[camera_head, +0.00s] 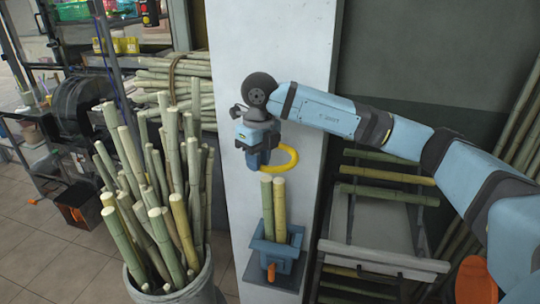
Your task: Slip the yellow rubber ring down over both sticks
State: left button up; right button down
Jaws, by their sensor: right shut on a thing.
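The yellow rubber ring (291,159) is held by my right gripper (258,160), which points down and is shut on the ring's left side. The ring is a little above the tops of the two sticks and apart from them. The left stick (267,208) is green and the right stick (280,210) is yellower. Both stand upright side by side in a blue holder (262,250) with an orange part at its front. Part of the ring is hidden behind the gripper. My left gripper does not show.
A bucket (205,285) full of cut canes stands at the left, near the holder. A white pillar (235,200) rises behind the holder. A rack with canes (385,192) stands at the right. Shelves (110,50) are at the far left.

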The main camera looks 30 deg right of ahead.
jog(key=shift+a+f, duration=0.1)
jog(key=shift+f, duration=0.05)
jog(key=shift+f+b, duration=0.35)
notch_tip(320, 180, down, 9)
jog(key=b, duration=0.5)
dwell(0.7)
jog(key=shift+b, duration=0.3)
jog(key=c, duration=0.5)
grip_release()
jog(key=shift+c, duration=0.2)
